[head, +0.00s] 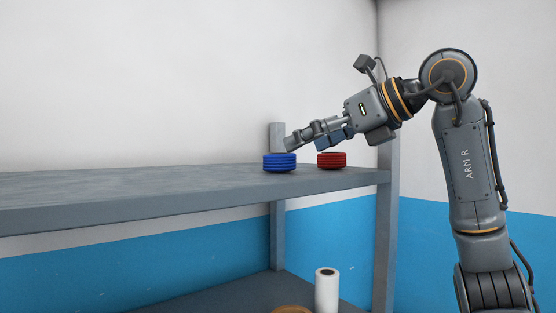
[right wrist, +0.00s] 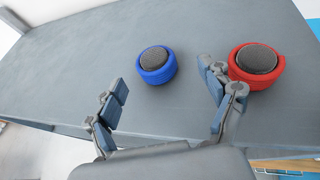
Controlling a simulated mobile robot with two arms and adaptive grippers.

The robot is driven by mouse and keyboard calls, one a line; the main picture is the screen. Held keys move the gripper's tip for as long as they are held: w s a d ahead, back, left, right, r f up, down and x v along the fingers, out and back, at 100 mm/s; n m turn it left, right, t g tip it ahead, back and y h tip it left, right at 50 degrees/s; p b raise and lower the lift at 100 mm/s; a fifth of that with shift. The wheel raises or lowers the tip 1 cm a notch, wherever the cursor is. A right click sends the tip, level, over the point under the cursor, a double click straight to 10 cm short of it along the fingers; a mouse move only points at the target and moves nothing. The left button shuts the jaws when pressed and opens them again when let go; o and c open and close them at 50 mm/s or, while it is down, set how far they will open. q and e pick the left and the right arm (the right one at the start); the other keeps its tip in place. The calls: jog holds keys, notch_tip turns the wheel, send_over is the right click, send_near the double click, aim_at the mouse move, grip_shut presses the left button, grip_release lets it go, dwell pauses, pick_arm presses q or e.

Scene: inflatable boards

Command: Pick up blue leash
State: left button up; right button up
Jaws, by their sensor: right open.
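The blue leash (head: 279,162) is a coiled blue ring on the grey upper shelf in the head view. In the right wrist view the blue leash (right wrist: 158,66) has a dark grey middle and lies ahead of the fingers, between their lines and apart from them. My right gripper (head: 290,144) reaches in from the right, tilted down, with its tips just above the blue leash. In the right wrist view my right gripper (right wrist: 168,88) is open, with nothing between its fingers. My left gripper is in neither view.
A red coil (head: 332,160) sits right of the blue leash; in the right wrist view the red coil (right wrist: 257,66) is close beside the right finger. The shelf (head: 120,185) is bare to the left. A white roll (head: 327,290) stands on the lower shelf near a brown round item (head: 291,309).

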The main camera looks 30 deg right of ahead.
aim_at(281, 155)
jog(key=shift+p+x, duration=0.3)
jog(key=shift+x, duration=0.75)
jog(key=x, duration=0.2)
jog(key=p+x, duration=0.1)
jog(key=x, duration=0.1)
jog(key=shift+s+a, duration=0.1)
jog(key=shift+a, duration=0.35)
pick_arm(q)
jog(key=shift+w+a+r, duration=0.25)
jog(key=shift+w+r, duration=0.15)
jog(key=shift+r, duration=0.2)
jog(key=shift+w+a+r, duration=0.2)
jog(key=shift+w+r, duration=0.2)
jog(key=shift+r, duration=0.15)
pick_arm(e)
jog(key=c, duration=1.3)
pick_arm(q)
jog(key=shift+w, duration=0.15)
